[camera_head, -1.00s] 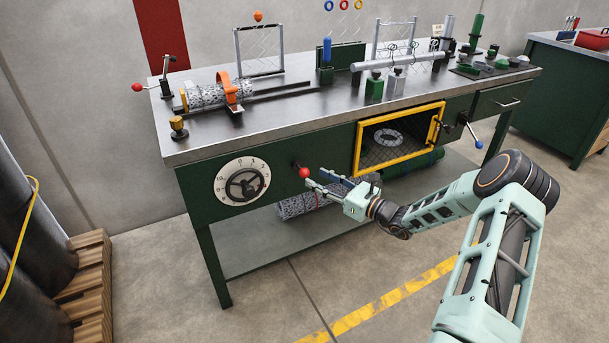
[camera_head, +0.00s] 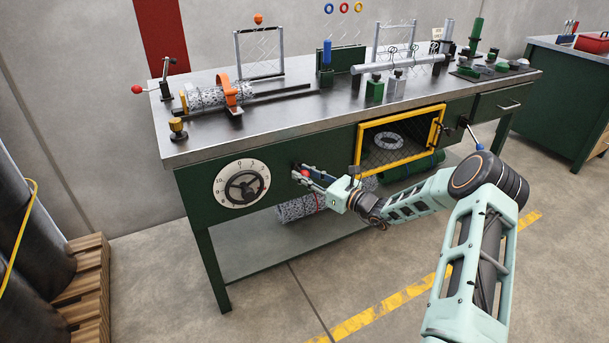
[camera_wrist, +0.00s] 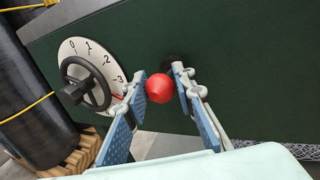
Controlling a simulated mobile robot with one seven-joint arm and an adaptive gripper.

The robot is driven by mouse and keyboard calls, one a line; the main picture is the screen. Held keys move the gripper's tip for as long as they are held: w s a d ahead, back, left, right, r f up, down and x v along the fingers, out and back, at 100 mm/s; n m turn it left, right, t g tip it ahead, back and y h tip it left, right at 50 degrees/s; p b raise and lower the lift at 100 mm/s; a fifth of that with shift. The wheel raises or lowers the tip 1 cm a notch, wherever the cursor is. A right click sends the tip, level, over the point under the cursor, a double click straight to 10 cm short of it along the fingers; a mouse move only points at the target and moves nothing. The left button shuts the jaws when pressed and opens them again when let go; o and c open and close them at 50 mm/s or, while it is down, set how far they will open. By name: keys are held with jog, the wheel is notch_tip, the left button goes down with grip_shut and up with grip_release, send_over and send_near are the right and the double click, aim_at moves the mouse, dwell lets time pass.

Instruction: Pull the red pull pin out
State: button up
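The red pull pin (camera_wrist: 160,89) has a round red knob and sticks out of the dark green bench front. In the wrist view the knob lies between the two blue-padded fingers of my gripper (camera_wrist: 160,95). The fingers are open, with the knob close to the left pad and a gap to the right one. In the head view my gripper (camera_head: 304,173) reaches the bench front from the right. There the knob (camera_head: 305,172) is partly hidden by the fingers.
A dial with a black handwheel (camera_head: 242,183) is on the bench front, close left of the pin. A yellow-framed mesh door (camera_head: 362,144) is to the right. The bench top (camera_head: 290,100) holds several fixtures. The floor in front is clear.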

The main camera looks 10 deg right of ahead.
grip_shut()
jog(key=s+p, duration=0.1)
jog(key=s, duration=0.1)
jog(key=s+d+p, duration=0.1)
jog(key=s, duration=0.1)
jog(key=shift+s+d+f, duration=0.1)
jog(key=shift+s+f, duration=0.05)
jog(key=shift+s, duration=0.25)
jog(key=o, duration=0.8)
grip_release()
jog(key=shift+d, duration=0.1)
